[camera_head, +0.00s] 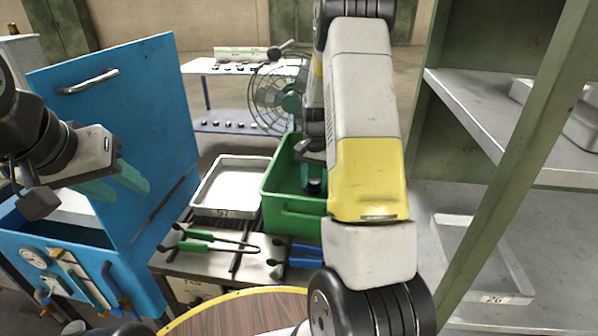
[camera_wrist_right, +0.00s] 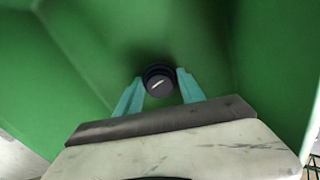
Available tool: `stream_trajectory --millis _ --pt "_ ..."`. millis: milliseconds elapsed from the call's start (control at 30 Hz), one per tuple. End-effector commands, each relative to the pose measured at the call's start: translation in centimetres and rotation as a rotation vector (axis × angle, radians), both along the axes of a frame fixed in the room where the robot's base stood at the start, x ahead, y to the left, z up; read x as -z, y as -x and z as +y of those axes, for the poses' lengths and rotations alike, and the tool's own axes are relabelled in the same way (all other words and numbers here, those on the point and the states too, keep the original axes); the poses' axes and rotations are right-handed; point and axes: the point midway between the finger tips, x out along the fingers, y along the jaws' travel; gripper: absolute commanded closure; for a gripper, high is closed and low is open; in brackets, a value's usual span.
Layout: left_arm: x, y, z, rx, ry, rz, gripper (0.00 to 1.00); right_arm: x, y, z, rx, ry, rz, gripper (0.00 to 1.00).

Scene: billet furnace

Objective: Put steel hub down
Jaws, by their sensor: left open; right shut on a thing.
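The steel hub (camera_wrist_right: 158,84) is a small dark round piece with a pale mark on its face. In the right wrist view it sits between the teal fingertips of my right gripper (camera_wrist_right: 161,79), which is shut on it. A green bin (camera_head: 292,212) surrounds them, and its green walls fill the wrist view. In the head view the dark hub (camera_head: 314,187) shows inside the bin, beside my right arm, which hides part of the bin. I cannot tell whether the hub touches the bin floor. My left gripper (camera_head: 122,182) is open and empty at the left, near a blue lid.
A white tray marked 57 (camera_head: 228,186) stands left of the bin. Green-handled tongs (camera_head: 205,237) and blue-handled tongs (camera_head: 297,251) lie in front. The open blue lid (camera_head: 125,120) rises at left. A green-framed shelf (camera_head: 480,115) stands at right. A fan (camera_head: 277,98) is behind.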

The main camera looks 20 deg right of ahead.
Motion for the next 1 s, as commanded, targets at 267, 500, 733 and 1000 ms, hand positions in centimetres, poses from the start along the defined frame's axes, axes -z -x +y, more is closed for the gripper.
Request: stream_trajectory --millis 267,500,733,1000 --pt "0.0 0.0 0.0 0.000 0.000 0.000 0.59 0.2 0.0 0.0 0.000 0.000 0.001 0.32" --pt "0.0 0.0 0.0 0.000 0.000 0.000 0.59 0.1 0.0 0.0 0.000 0.000 0.000 0.32" --pt "0.0 0.0 0.0 0.000 0.000 0.000 0.59 -2.8 -0.1 0.0 -0.001 0.000 -0.005 0.32" --pt "0.0 0.0 0.0 0.000 0.000 0.000 0.59 -8.7 -0.1 0.0 -0.002 0.001 -0.004 0.32"
